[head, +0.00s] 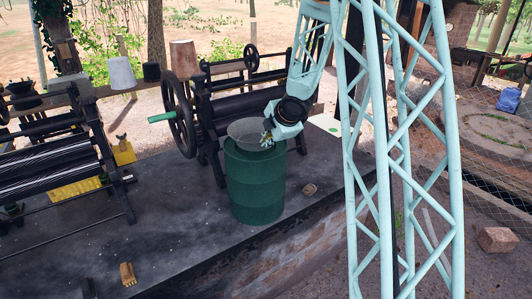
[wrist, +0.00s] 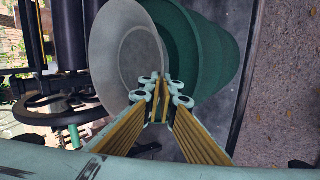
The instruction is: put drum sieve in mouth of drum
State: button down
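The drum sieve is a grey, round, shallow bowl (head: 243,130); the wrist view shows its pale round face (wrist: 122,50). The drum is a green ribbed barrel (head: 256,187) standing upright on the dark platform; in the wrist view its green side and rim (wrist: 217,62) show to the right of the sieve. My gripper (head: 268,137) is at the sieve's right edge, over the drum's top. In the wrist view its fingertips (wrist: 163,88) meet at the sieve's rim. The sieve overlaps the drum's mouth, offset left in the wrist view. Whether it touches the drum is unclear.
A roller machine with a large wheel (head: 180,115) stands close behind and left of the drum. Another roller machine (head: 50,160) is at the left. A small stone (head: 309,190) lies right of the drum. The platform in front is mostly clear.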

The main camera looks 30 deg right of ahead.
aim_at(266, 157)
dwell(0.3)
jog(key=shift+f+b, duration=0.7)
jog(key=shift+f, duration=1.45)
jog(key=c, duration=3.2)
grip_release()
jog(key=p+v, duration=0.2)
jog(key=v, duration=1)
jog(key=shift+r, duration=0.2)
